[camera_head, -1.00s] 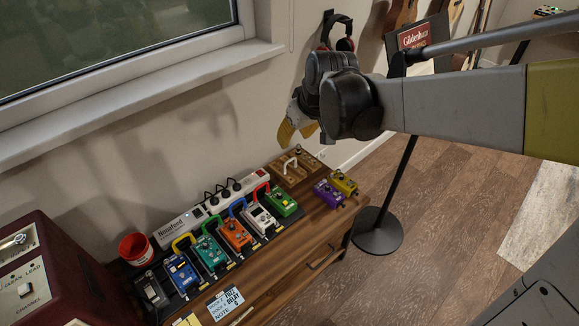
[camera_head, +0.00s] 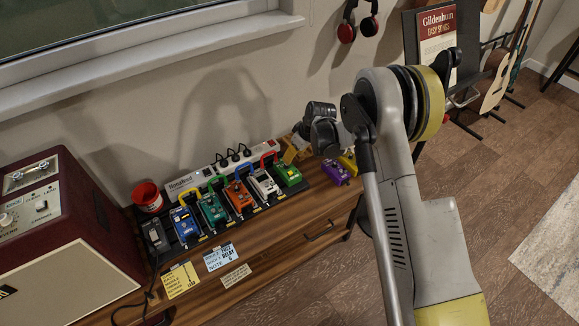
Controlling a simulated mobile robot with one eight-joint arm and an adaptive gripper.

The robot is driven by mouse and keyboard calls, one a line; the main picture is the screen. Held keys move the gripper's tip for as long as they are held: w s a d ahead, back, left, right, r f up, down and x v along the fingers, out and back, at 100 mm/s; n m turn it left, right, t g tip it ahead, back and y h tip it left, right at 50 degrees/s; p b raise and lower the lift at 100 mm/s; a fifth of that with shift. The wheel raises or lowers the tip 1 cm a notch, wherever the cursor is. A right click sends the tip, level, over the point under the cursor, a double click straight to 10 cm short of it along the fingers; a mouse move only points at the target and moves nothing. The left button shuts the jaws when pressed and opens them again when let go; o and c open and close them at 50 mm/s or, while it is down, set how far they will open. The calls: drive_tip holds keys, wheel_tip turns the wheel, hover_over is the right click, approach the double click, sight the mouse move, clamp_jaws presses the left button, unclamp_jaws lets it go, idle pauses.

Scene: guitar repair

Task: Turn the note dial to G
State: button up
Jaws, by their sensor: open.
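Several coloured effects pedals stand in a row on a black board: blue (camera_head: 185,225), teal (camera_head: 213,210), orange (camera_head: 240,196), white (camera_head: 264,185) and green (camera_head: 288,173). Their knobs are too small to read, and I cannot tell which one is the note dial. A pale blue card (camera_head: 220,257) in front has writing that seems to include "DELAY", "NOTE" and "G".
A purple pedal (camera_head: 336,172) and a yellow pedal (camera_head: 348,162) stand right of the board. A white power strip (camera_head: 200,177) runs behind. A red cup (camera_head: 147,197) and a maroon amplifier (camera_head: 60,235) are at left. A yellow card (camera_head: 181,281) lies in front.

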sight(286, 166)
drive_tip(key=b+x, duration=0.3)
drive_tip(key=x, duration=0.5)
drive_tip(key=shift+f, duration=0.15)
clamp_jaws()
